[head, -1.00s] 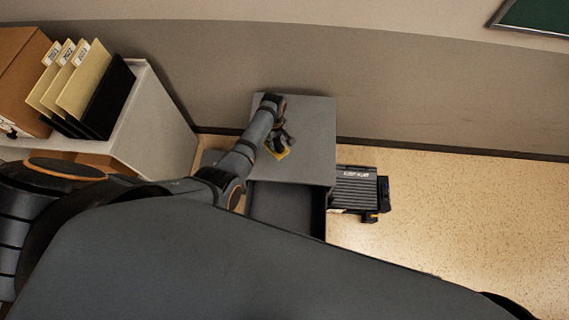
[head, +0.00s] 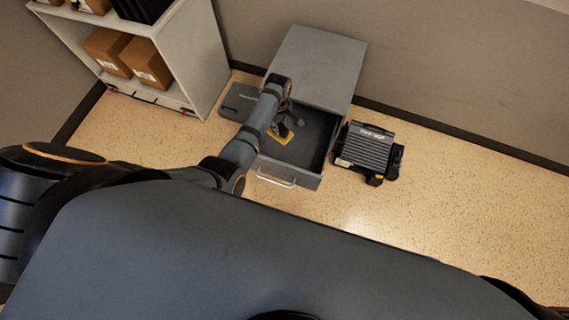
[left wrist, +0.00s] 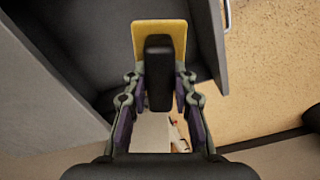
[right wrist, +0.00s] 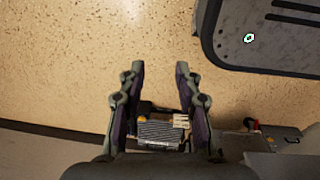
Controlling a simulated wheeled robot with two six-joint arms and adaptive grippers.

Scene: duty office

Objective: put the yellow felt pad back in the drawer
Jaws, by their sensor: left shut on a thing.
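The yellow felt pad (head: 285,139) has a dark block on it. My left gripper (head: 283,124) is shut on that block. In the left wrist view the pad (left wrist: 160,28) shows beyond the block, between the fingertips (left wrist: 160,88). The grey cabinet (head: 318,62) has its drawer (head: 312,150) pulled open. In the head view the pad overlaps the drawer's dark inside; I cannot tell whether it touches the bottom. My left arm hides the drawer's left side. My right gripper (right wrist: 156,82) is open and empty over the floor, seen only in the right wrist view.
A black ribbed device (head: 368,148) stands on the floor right of the drawer. A flat grey thing (head: 238,101) lies left of the cabinet. A white shelf (head: 190,60) with cardboard boxes (head: 150,66) is at upper left. The floor at right is clear.

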